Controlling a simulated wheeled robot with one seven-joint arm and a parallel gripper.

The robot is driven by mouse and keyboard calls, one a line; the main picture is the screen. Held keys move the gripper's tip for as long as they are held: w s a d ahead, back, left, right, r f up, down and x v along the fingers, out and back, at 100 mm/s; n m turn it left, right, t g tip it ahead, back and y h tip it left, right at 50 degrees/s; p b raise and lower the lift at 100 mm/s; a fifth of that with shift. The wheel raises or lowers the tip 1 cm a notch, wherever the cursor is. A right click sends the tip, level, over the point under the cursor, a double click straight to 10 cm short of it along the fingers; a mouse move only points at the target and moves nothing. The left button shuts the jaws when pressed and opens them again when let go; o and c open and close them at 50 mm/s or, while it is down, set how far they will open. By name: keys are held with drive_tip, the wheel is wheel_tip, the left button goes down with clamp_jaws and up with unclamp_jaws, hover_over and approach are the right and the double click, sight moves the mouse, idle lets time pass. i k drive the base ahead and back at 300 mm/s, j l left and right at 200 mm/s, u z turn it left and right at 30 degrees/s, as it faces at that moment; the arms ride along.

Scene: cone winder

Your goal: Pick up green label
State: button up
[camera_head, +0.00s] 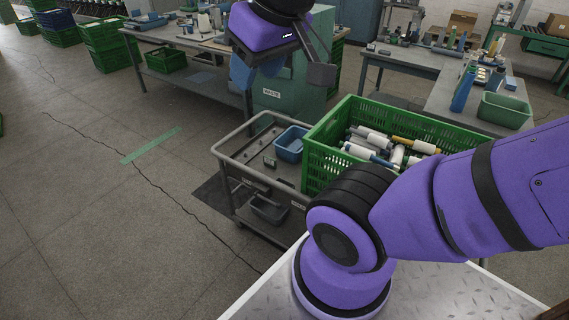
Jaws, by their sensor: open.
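A flat green strip (150,145) lies on the concrete floor at the left; it may be the green label, but I cannot read anything on it. My gripper (284,68) hangs at the top middle, in front of a grey-green cabinet (298,98) with a small pale lettered plate (272,93). My gripper is open, with nothing seen between its fingers. It appears well above the floor and to the right of the green strip in the picture, not touching it.
A grey cart (228,158) carries a blue bin (291,143) and a green crate (322,150) of bobbins and cones. Workbenches (185,38) stand behind, with green crates (103,45) stacked at the back left. The floor around the strip is clear, with cracks.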

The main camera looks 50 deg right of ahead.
sight(269, 161)
drive_tip(key=z, duration=1.75)
drive_tip(key=j+z, duration=0.15)
drive_tip(key=z, duration=0.25)
drive_tip(key=i+j+z, duration=0.1)
drive_tip(key=z, duration=0.3)
drive_tip(key=j+z, duration=0.2)
drive_tip(key=z, duration=0.15)
drive_tip(key=j+z, duration=0.2)
drive_tip(key=z, duration=0.2)
drive_tip(key=k+j, duration=0.1)
drive_tip(key=j, duration=0.4)
drive_tip(key=k+j, duration=0.1)
drive_tip(key=j, duration=0.4)
drive_tip(key=k+j, duration=0.1)
drive_tip(key=j, duration=0.4)
drive_tip(key=k+j, duration=0.15)
drive_tip(key=j, duration=0.4)
drive_tip(key=k+j, duration=0.1)
drive_tip(key=j, duration=0.4)
drive_tip(key=k+j, duration=0.1)
drive_tip(key=j, duration=0.4)
drive_tip(key=k+j, duration=0.1)
drive_tip(key=j, duration=0.4)
drive_tip(key=k+j, duration=0.1)
drive_tip(key=j, duration=0.4)
